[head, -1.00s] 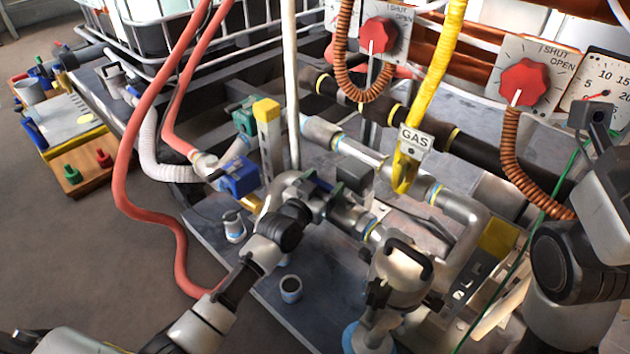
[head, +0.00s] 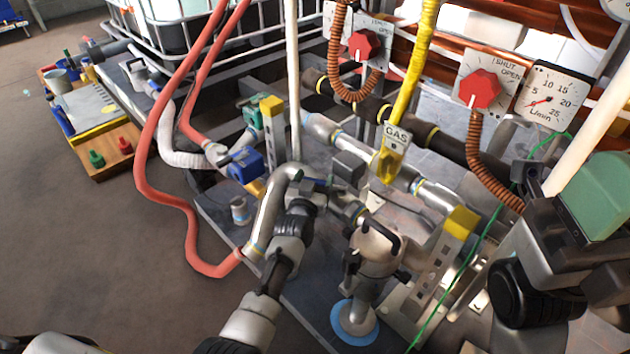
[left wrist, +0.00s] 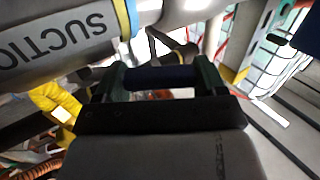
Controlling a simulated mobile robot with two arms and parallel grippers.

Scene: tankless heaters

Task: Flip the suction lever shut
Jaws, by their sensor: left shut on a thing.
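The suction lever is a dark blue bar (left wrist: 160,76) in the left wrist view. It lies crosswise between the two dark fingers of my left gripper (left wrist: 160,84), which is shut on it. A grey pipe marked with "SUCTIO" letters (left wrist: 60,40), upside down, runs beside it, with a yellow and blue band. In the head view my left gripper (head: 312,192) is at the lever, beside the bent steel pipe (head: 268,208). The lever is mostly hidden there. My right arm is at the right edge; I cannot make out its fingers.
A steel pump with a black handle (head: 372,250) stands right of my left arm. A blue valve (head: 242,166), a red hose (head: 190,225) and a yellow GAS hose (head: 412,60) are nearby. Red knobs (head: 363,45) are behind.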

